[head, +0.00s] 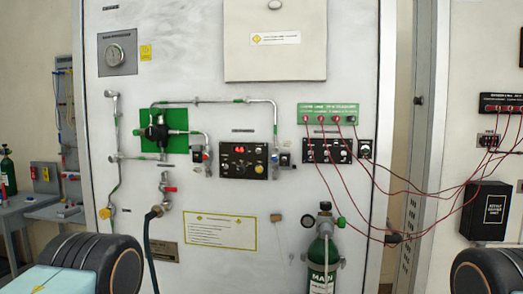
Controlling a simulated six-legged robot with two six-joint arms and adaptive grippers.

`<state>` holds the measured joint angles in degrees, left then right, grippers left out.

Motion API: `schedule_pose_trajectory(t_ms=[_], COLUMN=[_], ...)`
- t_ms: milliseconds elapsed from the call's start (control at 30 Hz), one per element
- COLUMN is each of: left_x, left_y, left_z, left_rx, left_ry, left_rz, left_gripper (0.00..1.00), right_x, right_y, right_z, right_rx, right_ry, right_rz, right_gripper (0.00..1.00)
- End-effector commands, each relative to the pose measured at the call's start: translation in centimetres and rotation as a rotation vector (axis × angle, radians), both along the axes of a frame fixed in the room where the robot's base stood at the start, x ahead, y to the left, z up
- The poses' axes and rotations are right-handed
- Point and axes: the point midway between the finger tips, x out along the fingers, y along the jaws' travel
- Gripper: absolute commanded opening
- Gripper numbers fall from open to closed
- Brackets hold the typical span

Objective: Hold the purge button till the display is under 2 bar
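A black control panel (243,161) is mounted mid-height on the white wall panel. Its small display (240,149) glows red; the digits are too small to read surely. A round yellow-orange button (259,169) sits at the panel's lower right, among several small knobs. I cannot read which control is labelled purge. Nothing touches the panel. Neither of my grippers shows in the head view; only dark rounded parts that look like my own body show in the lower corners.
Pipes and a green-backed valve (156,132) are left of the panel. A black hose (149,245) hangs below. A green cylinder (322,255) stands lower right. Red cables (385,190) sag from a green strip (330,114) toward the right wall, where a black box (485,211) hangs.

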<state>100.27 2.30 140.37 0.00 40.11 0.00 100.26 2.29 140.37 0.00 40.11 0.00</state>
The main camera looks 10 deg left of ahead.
Motion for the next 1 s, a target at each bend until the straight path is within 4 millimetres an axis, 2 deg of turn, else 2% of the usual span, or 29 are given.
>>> schedule_pose_trajectory(t_ms=[267,733,1000], left_x=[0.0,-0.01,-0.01], left_y=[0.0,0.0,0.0], left_z=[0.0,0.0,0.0], left_rx=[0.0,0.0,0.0], left_ry=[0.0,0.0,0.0], left_rz=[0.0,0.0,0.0], left_gripper=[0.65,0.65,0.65], right_x=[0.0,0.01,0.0], right_y=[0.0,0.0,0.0], right_z=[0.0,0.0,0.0], right_rx=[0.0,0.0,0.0], right_ry=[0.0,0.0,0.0], right_rz=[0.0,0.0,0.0], right_gripper=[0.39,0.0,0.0])
